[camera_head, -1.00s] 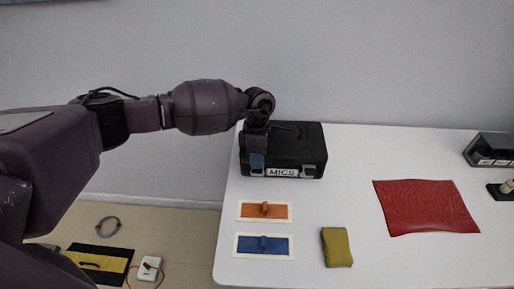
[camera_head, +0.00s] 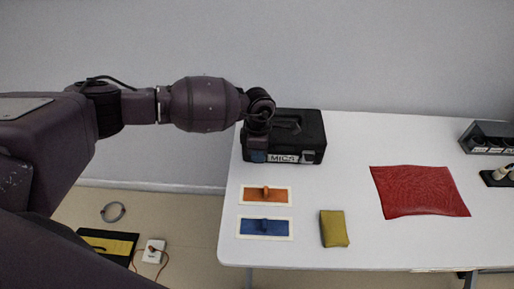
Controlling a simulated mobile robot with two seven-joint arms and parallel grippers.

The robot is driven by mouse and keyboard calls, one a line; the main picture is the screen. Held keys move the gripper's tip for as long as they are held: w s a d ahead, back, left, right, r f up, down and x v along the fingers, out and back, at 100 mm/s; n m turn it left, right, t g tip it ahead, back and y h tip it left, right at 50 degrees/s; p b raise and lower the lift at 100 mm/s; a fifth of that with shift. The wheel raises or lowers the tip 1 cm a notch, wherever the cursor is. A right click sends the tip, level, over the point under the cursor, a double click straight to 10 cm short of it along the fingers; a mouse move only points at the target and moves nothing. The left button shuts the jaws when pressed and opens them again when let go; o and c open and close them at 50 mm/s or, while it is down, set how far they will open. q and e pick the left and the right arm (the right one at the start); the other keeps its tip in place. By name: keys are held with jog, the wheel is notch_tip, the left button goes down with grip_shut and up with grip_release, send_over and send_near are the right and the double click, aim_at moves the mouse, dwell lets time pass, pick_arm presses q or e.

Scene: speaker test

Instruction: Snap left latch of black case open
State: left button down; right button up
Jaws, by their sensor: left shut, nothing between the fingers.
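The black case (camera_head: 306,133) stands at the back left of the white table, with a label reading MICS on its front. Its right latch (camera_head: 308,157) shows as a light patch on the front. My left gripper (camera_head: 256,157) points down at the front left of the case, shut, with nothing between its fingers. It covers the left latch, so I cannot tell that latch's state or whether the fingers touch it. My right gripper is not in view.
A grey ring (camera_head: 105,216) lies on the floor.

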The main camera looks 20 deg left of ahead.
pick_arm(q)
jog(key=shift+s+d+t+p, duration=0.15)
jog(key=shift+s+t+p, duration=0.4)
jog(key=shift+t, duration=0.35)
jog(key=shift+s+d+f+y, duration=0.1)
jog(key=shift+s+f+y, duration=0.25)
jog(key=shift+f, duration=0.35)
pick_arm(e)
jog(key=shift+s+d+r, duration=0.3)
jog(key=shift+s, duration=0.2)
pick_arm(q)
jog(key=shift+w, duration=0.1)
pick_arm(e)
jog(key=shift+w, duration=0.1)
